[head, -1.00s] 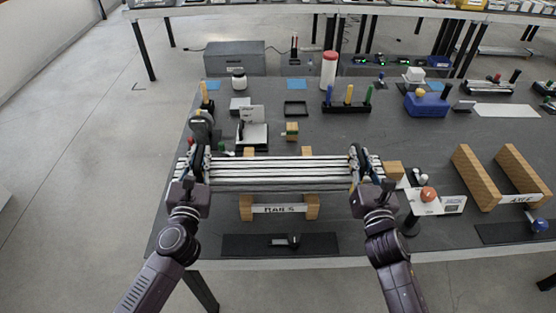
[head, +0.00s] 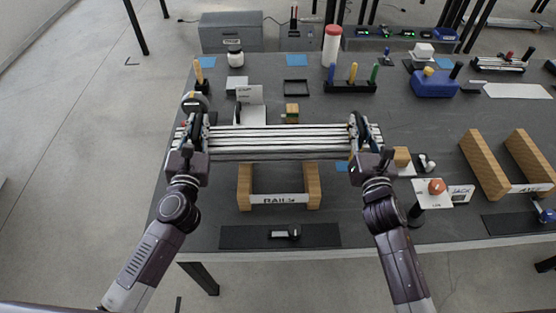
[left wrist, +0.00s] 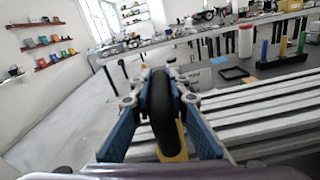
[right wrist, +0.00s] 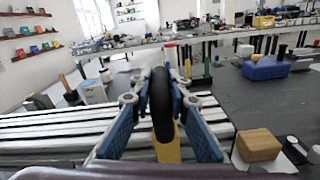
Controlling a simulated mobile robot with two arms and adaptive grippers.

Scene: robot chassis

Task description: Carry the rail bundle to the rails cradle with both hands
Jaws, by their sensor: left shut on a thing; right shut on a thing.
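The rail bundle (head: 280,140) is a set of long silver bars lying crosswise in the head view. My left gripper (head: 193,132) is shut on its left end and my right gripper (head: 359,132) is shut on its right end. The bundle looks roughly level and held above the table. It also shows in the left wrist view (left wrist: 255,117) and the right wrist view (right wrist: 60,130). The rails cradle (head: 279,199) has two wooden side blocks and a white RAILS label. It stands nearer to me than the bundle, with its front and most of its blocks visible.
The dark table (head: 420,130) carries the AXLE cradle (head: 485,165) at right and a red-knobbed stand (head: 437,187) near my right arm. A black mat (head: 240,237) lies in front of the rails cradle. Pegs, a bottle (head: 331,46) and a blue box (head: 434,84) stand behind.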

